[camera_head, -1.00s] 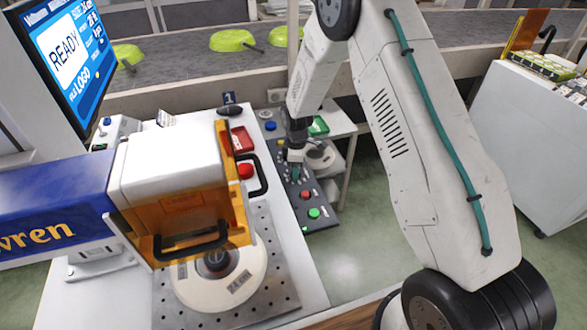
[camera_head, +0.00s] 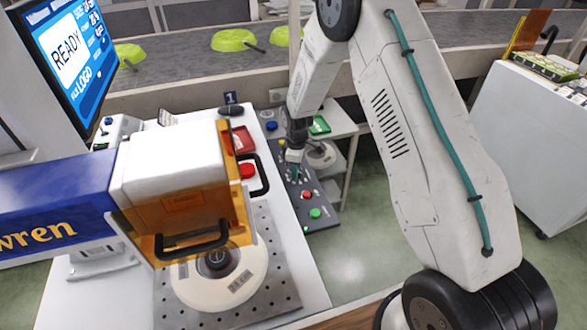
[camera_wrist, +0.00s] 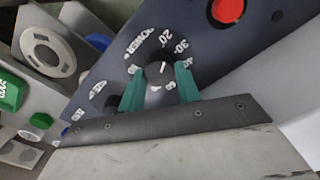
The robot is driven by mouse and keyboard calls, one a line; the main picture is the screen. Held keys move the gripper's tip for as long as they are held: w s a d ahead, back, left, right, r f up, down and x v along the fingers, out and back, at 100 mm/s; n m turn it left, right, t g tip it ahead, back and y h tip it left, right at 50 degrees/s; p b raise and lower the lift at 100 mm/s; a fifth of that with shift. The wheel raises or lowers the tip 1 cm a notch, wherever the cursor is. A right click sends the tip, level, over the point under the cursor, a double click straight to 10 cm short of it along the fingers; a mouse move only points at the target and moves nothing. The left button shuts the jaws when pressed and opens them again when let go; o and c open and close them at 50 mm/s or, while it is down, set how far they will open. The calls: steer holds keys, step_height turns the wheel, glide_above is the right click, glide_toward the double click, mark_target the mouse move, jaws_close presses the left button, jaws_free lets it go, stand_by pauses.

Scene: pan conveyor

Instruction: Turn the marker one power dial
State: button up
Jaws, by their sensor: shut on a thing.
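The power dial (camera_wrist: 157,89) is a dark round knob with a white pointer line, on a dark panel with a printed scale and the word POWER. In the wrist view its pointer is up, between the 20 and 30 marks. My gripper (camera_wrist: 158,82) is shut on the knob, with one teal finger at each side. The fingers and gripper body hide part of the dial and its scale. In the head view my gripper (camera_head: 294,171) is down at the dark control panel (camera_head: 325,222), and the dial is too small and covered to read.
A red button (camera_head: 306,195) and a green button (camera_head: 315,213) are on the panel near my gripper. The orange-and-white marker head (camera_head: 170,165) stands left, over a white disc (camera_head: 195,292). A screen (camera_head: 65,55) reads READY. Green pans (camera_head: 233,40) lie on the conveyor behind.

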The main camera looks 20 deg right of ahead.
steer(key=m, duration=0.6)
steer(key=shift+s+d, duration=0.15)
steer(key=shift+d, duration=0.05)
steer(key=m, duration=0.6)
steer(key=shift+f, duration=0.1)
steer(key=shift+s+m, duration=0.1)
steer(key=shift+m, duration=0.3)
steer(key=o, duration=1)
steer(key=shift+w+r, duration=0.2)
steer(key=shift+r, duration=0.25)
step_height(320, 180, up, 7)
steer(key=shift+s, duration=0.1)
